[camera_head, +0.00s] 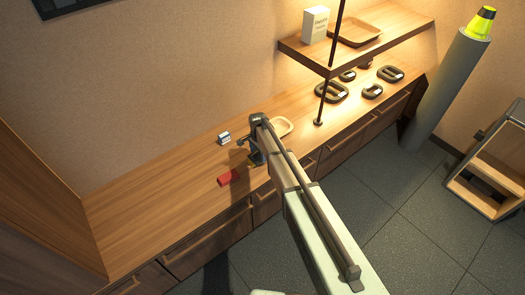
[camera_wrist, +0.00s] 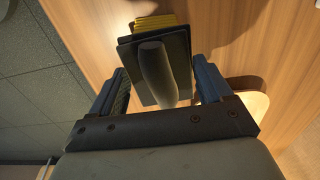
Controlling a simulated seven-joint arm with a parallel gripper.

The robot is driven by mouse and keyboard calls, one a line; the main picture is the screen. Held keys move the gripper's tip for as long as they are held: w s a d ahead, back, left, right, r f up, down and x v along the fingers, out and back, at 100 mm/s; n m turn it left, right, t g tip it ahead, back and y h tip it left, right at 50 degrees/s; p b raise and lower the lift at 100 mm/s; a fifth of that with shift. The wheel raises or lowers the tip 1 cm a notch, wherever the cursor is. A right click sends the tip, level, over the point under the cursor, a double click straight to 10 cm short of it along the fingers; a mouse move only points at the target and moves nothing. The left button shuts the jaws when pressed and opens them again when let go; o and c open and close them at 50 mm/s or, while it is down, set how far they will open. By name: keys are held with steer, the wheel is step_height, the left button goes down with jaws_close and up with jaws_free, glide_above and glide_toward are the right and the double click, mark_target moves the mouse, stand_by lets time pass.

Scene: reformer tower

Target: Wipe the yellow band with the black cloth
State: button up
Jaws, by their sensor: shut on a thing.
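My gripper (camera_wrist: 162,74) has its two blue-grey fingers on either side of a dark flat pad (camera_wrist: 128,52) with a rounded dark handle (camera_wrist: 153,70), and is shut on it. A ridged yellow strip (camera_wrist: 156,20) shows past the pad's far edge; I cannot tell if it belongs to the pad or lies under it. In the head view my gripper (camera_head: 255,157) is low over the wooden counter, and what it holds is too small to make out. No separate black cloth can be told apart. A tall grey cylinder (camera_head: 445,85) has a yellow-green top (camera_head: 483,20).
A red block (camera_head: 228,177) and a small silver object (camera_head: 224,138) lie on the counter (camera_head: 150,205) near my gripper. A beige dish (camera_head: 283,127) is just beyond it. Black ring-shaped objects (camera_head: 332,92) lie under a shelf (camera_head: 340,62). The counter's left part is clear.

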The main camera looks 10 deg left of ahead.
steer(key=shift+s+a, duration=1.8)
steer(key=shift+a, duration=0.25)
step_height(320, 180, up, 8)
